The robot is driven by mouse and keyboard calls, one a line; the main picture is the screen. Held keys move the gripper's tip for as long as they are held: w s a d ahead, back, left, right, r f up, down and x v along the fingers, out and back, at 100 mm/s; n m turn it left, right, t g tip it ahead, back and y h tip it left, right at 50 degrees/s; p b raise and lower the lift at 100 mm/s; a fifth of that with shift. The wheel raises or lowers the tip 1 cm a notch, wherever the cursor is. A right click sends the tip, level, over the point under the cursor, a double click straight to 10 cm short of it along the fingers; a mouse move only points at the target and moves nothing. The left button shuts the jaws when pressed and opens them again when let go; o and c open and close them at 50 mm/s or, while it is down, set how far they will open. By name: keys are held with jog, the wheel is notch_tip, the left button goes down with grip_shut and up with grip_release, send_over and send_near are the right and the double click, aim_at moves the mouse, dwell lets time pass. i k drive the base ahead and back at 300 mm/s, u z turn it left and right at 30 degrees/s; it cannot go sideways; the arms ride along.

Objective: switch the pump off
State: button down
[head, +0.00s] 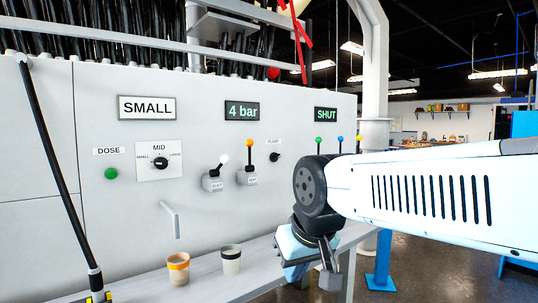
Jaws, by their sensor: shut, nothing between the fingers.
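The pump knob (274,157) is a small black rotary knob on the grey panel, under the PUMP label (274,142). Its setting is too small to read. A display (242,111) above and left of it reads "4 bar". My gripper (330,282) hangs low at the right, below and right of the knob and apart from it. Its dark fingers are shut and empty, pointing down near the ledge's right end.
A white-topped lever (223,159) and an orange-topped lever (249,146) stand left of the knob. Green, blue and yellow-topped levers sit beyond my arm. Two cups (179,269) (231,260) stand on the ledge (206,283). A spout (171,217) juts from the panel.

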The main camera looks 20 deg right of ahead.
aim_at(274, 156)
jog(key=k, duration=1)
jog(key=z, duration=0.65)
jog(key=i, duration=2.15)
jog(key=u, duration=0.45)
jog(key=k, duration=0.85)
jog(key=u, duration=0.1)
jog(key=i, duration=0.25)
jog(key=u, duration=0.1)
